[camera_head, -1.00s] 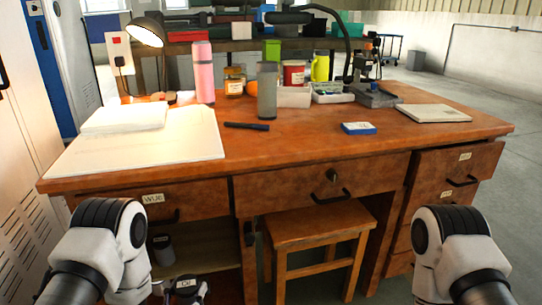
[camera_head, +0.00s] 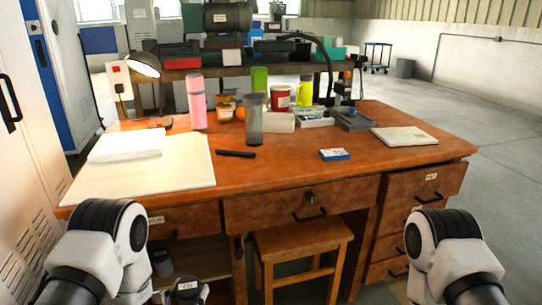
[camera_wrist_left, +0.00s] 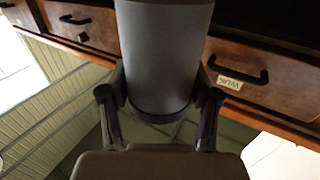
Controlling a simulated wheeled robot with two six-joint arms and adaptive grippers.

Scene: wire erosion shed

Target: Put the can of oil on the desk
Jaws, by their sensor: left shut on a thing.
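The can of oil (camera_wrist_left: 165,60) is a plain grey cylinder in the left wrist view. My left gripper (camera_wrist_left: 163,95) is shut on it, one finger on each side. My right gripper is out of view; only my right arm shows.
On the desk are white sheets (camera_head: 130,180), a black pen (camera_head: 235,153), a grey tumbler (camera_head: 254,125), a pink bottle (camera_head: 197,105), a blue-white box (camera_head: 334,154) and a notebook (camera_head: 404,136). The front middle is clear. A stool (camera_head: 303,240) stands below; a dark cylinder (camera_head: 162,263) is in the lower left compartment.

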